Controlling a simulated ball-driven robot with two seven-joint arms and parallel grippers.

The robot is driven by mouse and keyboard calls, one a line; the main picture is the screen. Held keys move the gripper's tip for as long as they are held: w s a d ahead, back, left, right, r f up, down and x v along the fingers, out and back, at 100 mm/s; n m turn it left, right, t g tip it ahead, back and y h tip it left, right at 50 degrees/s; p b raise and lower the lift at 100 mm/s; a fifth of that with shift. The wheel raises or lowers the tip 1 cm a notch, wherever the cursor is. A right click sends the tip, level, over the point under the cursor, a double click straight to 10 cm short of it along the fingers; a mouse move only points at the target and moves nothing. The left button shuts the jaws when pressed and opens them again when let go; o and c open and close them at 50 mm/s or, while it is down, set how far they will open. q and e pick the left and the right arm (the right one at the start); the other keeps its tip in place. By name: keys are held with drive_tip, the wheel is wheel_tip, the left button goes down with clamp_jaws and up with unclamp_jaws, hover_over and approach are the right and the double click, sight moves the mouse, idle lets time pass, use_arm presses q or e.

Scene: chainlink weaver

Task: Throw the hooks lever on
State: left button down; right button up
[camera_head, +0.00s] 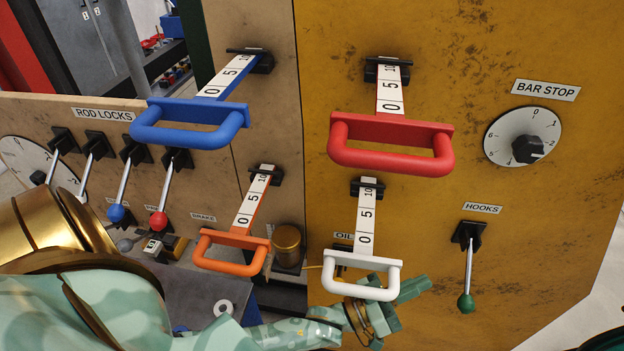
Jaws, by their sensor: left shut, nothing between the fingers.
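The hooks lever (468,262) is on the yellow-brown panel at the right, under the HOOKS label (482,208). Its metal rod hangs down from a black mount and ends in a green knob (466,303). My left gripper (418,287) is shut and empty, to the left of the green knob and apart from it. The white handle (362,261) partly covers the gripper. My right gripper is not in view.
A red handle (390,148), blue handle (190,133) and orange handle (232,262) stick out from the panels. The BAR STOP dial (522,136) is above the hooks lever. Rod-lock levers stand at the left. The panel around the green knob is clear.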

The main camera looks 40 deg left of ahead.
use_arm(q)
drive_tip(key=s+a+f+m+g+y, duration=0.1)
drive_tip(key=s+a+f+g+y, duration=0.15)
drive_tip(key=f, duration=0.55)
drive_tip(key=s+a+f+g+y, duration=0.2)
drive_tip(key=a+f+y, duration=0.15)
drive_tip(key=f, duration=0.55)
drive_tip(key=s+a+f+m+g+y, duration=0.1)
drive_tip(key=s+a+f+g+y, duration=0.15)
drive_tip(key=f, duration=0.55)
drive_tip(key=s+a+f+g+y, duration=0.1)
drive_tip(key=s+a+f+g, duration=0.3)
drive_tip(key=s+f, duration=0.4)
drive_tip(key=s+a+f+g+y, duration=0.2)
drive_tip(key=s+a+f+g, duration=0.15)
drive_tip(key=s+f, duration=0.45)
drive_tip(key=s+a+n+g, duration=0.1)
drive_tip(key=s+g, duration=0.2)
drive_tip(key=s, duration=1.4)
drive_tip(key=shift+s+a+f+p, duration=0.15)
drive_tip(key=shift+s+a+p, duration=0.15)
drive_tip(key=shift+p, duration=0.1)
drive_tip(key=shift+y, duration=0.25)
